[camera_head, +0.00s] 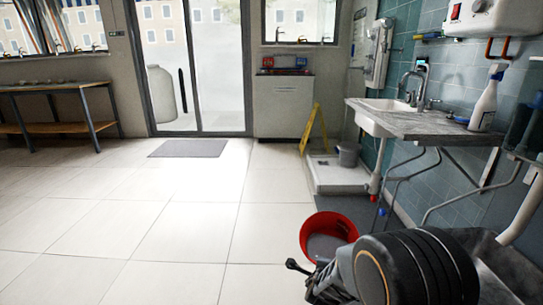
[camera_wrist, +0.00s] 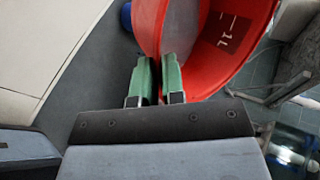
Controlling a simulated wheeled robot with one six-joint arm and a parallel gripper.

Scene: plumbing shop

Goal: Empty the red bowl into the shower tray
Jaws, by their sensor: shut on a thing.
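The red bowl (camera_head: 330,222) is in the lower right of the head view, in front of the shower tray and apart from it. A grey area shows inside the bowl; I cannot tell whether it is contents. In the wrist view the bowl (camera_wrist: 205,50) fills the upper right, with a dark printed mark on its wall. My gripper (camera_wrist: 158,68) is shut on the bowl's rim, which lies between its green fingers. The fingertips are hard to make out in the head view. The white shower tray (camera_head: 328,183) stands on the floor beside the right wall.
A grey bucket (camera_head: 348,153) stands in the tray, and a yellow folding sign (camera_head: 313,128) leans beside it. A counter with a sink (camera_head: 400,115) and a spray bottle (camera_head: 486,100) is at right, with pipes below.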

